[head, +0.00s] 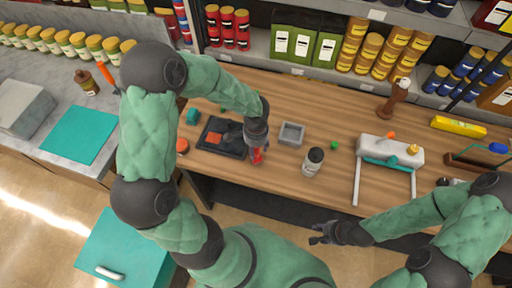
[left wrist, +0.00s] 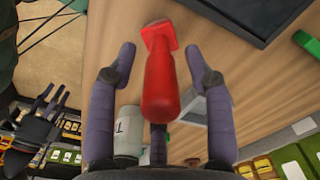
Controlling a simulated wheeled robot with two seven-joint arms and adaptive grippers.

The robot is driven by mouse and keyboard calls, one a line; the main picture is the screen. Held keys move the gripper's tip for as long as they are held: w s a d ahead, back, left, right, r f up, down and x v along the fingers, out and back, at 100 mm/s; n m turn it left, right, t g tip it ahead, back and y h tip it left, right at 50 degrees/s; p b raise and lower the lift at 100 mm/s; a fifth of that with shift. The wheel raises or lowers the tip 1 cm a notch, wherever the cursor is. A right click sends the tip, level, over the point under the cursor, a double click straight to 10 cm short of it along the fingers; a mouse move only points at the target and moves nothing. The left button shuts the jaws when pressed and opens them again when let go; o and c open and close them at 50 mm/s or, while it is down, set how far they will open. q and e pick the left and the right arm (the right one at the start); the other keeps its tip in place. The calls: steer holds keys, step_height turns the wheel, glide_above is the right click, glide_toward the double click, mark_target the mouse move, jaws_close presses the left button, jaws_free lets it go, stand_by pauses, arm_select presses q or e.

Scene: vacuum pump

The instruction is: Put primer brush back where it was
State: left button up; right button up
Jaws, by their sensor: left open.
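A red tool (head: 257,156) with a rounded handle and a flat, squarish end lies on the wooden workbench (head: 225,92). In the left wrist view the red tool (left wrist: 160,75) is between the spread fingers of my left gripper (left wrist: 168,62), with gaps on both sides. I cannot tell for certain if it is the primer brush. In the head view my left gripper (head: 258,148) is over it, beside a black tray (head: 222,152). An orange-handled item (head: 107,75) is near a brown jar (head: 87,82) on the left counter. My right gripper (head: 325,233) is open and empty before the bench.
A white-and-black bottle (head: 313,162) and a grey square container (head: 291,133) stand close right of my left gripper. A white pump-like device (head: 390,150) with a teal part is further right. Stocked shelves line the back.

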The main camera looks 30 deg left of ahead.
arm_select(q)
steer(key=shift+r, duration=0.2)
step_height(320, 180, up, 12)
steer(key=shift+f+p, duration=0.1)
steer(key=shift+p, duration=0.75)
